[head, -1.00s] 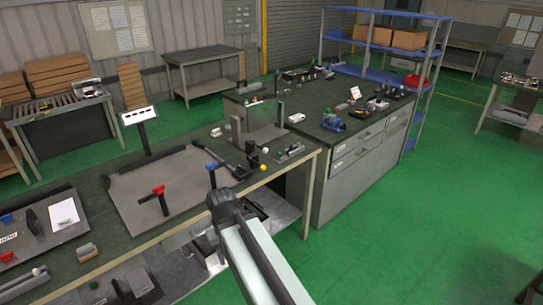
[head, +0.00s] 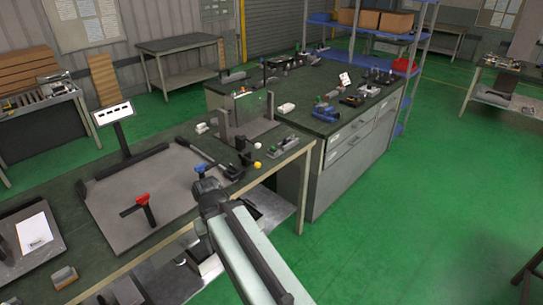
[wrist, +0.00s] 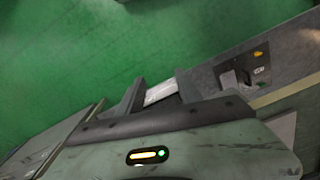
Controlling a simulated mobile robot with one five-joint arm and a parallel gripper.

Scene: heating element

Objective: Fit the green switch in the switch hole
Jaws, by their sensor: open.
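I cannot make out the green switch or the switch hole in either current view. The dark end of my arm (head: 208,190) is over the front edge of the near workbench in the head view, and its fingers cannot be told apart there. In the wrist view my gripper (wrist: 160,88) shows two dark fingers spread apart, above the green floor. A pale strip shows between them, and I see no held part.
A drawer bench (head: 345,165) with several small parts stands beyond. Green floor (head: 400,230) is clear to the right.

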